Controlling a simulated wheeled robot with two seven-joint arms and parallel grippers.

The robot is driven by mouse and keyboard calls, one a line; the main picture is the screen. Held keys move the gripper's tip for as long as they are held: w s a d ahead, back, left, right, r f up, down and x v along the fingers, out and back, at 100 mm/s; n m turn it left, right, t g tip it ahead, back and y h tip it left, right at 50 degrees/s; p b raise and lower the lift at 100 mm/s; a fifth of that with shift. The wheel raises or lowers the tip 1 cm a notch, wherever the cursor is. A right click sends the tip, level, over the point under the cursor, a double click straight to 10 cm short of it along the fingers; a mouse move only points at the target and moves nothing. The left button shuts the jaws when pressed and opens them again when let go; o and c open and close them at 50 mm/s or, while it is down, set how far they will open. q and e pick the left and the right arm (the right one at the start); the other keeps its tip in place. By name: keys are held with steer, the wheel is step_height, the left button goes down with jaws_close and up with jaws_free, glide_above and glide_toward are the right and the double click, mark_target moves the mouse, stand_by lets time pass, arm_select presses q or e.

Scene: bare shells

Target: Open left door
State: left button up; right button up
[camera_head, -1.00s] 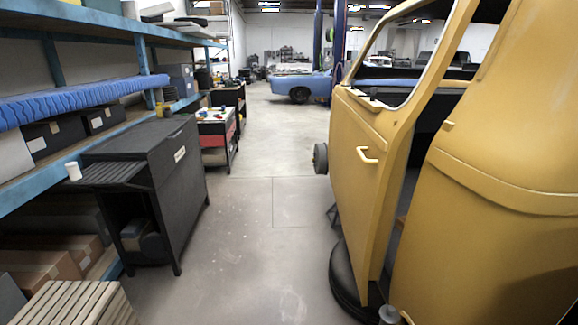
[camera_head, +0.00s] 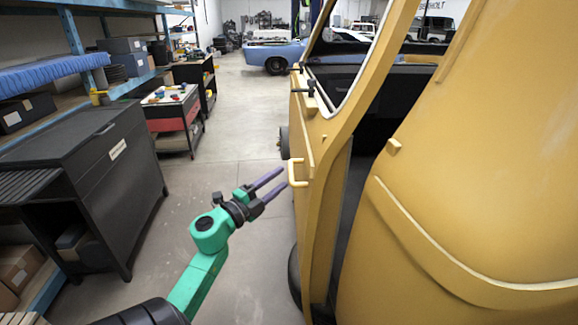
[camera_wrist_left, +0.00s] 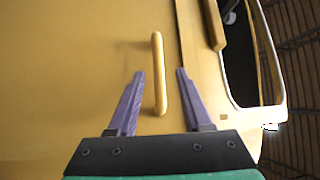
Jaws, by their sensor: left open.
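The yellow left door (camera_head: 311,160) of the vehicle shell stands slightly ajar in the head view, with a dark gap along its rear edge. Its yellow bar handle (camera_head: 298,173) sticks out from the panel. My left gripper (camera_head: 277,186) is open, with its purple fingers just left of the handle and pointing at it. In the left wrist view, the handle (camera_wrist_left: 158,75) runs lengthwise, its lower end between the two open fingers (camera_wrist_left: 160,75). I cannot tell whether either finger touches it. My right gripper is not in view.
The yellow shell body (camera_head: 480,170) fills the right side. A dark cabinet (camera_head: 95,175) and blue shelving (camera_head: 75,45) stand at the left. A tool cart (camera_head: 172,118) is farther back. Clear floor (camera_head: 235,130) lies between them and the door.

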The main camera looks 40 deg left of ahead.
mark_target(291, 169)
arm_select(q)
steer(key=w, duration=0.6)
steer(key=shift+r+p, duration=0.15)
steer(key=shift+p, duration=0.25)
steer(key=shift+s, duration=0.15)
steer(key=shift+s+r, duration=0.1)
steer(key=shift+c, duration=1.3)
steer(key=c, duration=0.5)
jaws_close()
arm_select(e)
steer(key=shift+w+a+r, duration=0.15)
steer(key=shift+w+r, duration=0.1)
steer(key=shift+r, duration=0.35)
arm_select(q)
steer(key=shift+r, duration=0.1)
